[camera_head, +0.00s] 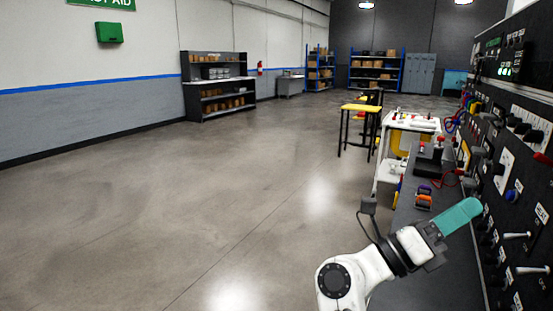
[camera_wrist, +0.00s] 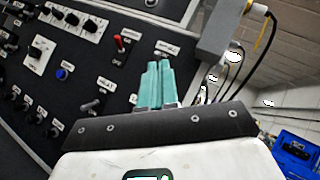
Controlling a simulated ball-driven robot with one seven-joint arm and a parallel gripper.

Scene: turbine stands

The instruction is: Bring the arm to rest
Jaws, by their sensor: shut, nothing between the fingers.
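My white arm (camera_head: 345,278) comes up from the bottom of the head view and bends to the right. My gripper (camera_head: 470,210) has teal fingers that lie together, shut and empty. It is in front of the black control panel (camera_head: 508,165) on the right, above the dark bench top. In the wrist view the teal fingers (camera_wrist: 154,84) stand close side by side, pointing at the panel (camera_wrist: 85,75) with its knobs and toggle switches. I cannot tell whether the fingertips touch the panel.
A dark bench (camera_head: 430,275) with small colored parts runs along the panel. The concrete floor (camera_head: 200,200) to the left is clear. Shelves line the far walls.

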